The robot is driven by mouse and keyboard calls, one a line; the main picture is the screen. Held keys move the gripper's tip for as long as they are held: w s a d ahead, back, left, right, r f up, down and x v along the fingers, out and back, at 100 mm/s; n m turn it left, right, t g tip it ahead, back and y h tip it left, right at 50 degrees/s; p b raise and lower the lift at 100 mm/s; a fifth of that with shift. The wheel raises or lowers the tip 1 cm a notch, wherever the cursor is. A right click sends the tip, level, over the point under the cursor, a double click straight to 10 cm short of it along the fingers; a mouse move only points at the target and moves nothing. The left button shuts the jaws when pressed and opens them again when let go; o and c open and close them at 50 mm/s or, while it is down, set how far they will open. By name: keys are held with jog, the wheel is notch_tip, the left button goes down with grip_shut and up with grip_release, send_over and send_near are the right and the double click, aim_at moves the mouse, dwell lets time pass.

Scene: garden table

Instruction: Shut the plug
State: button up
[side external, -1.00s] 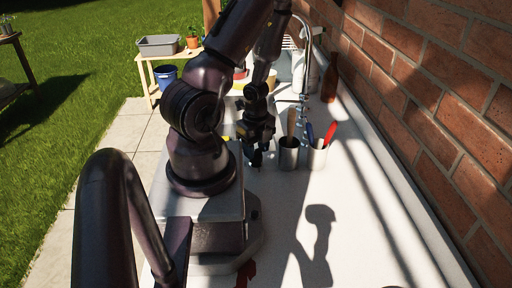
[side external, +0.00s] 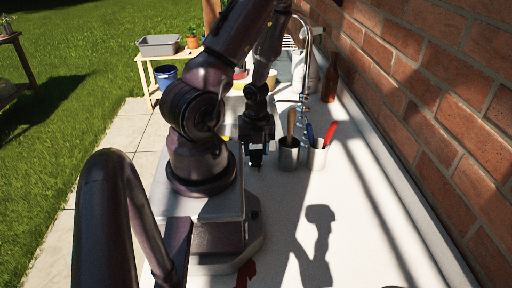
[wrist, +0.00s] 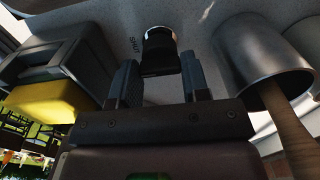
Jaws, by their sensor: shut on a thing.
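The plug (wrist: 160,48) shows in the wrist view as a black knob with a shiny metal rim, near the upper middle. The word "SHUT" is printed on the pale surface just left of it. In the side view my gripper (side external: 256,162) is low over the white counter, left of the metal cups. The plug cannot be made out there.
A metal cup (wrist: 262,55) with a wooden handle stands close on the right in the wrist view. A second cup (side external: 317,157) is beside it in the side view. A dark box with a yellow part (wrist: 45,98) is close on the left. A faucet (side external: 305,60) stands behind.

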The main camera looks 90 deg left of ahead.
aim_at(257, 150)
dwell(0.3)
jog(key=o, duration=0.9)
jog(key=shift+r, duration=0.1)
jog(key=shift+r, duration=6.45)
jog(key=shift+a, duration=0.1)
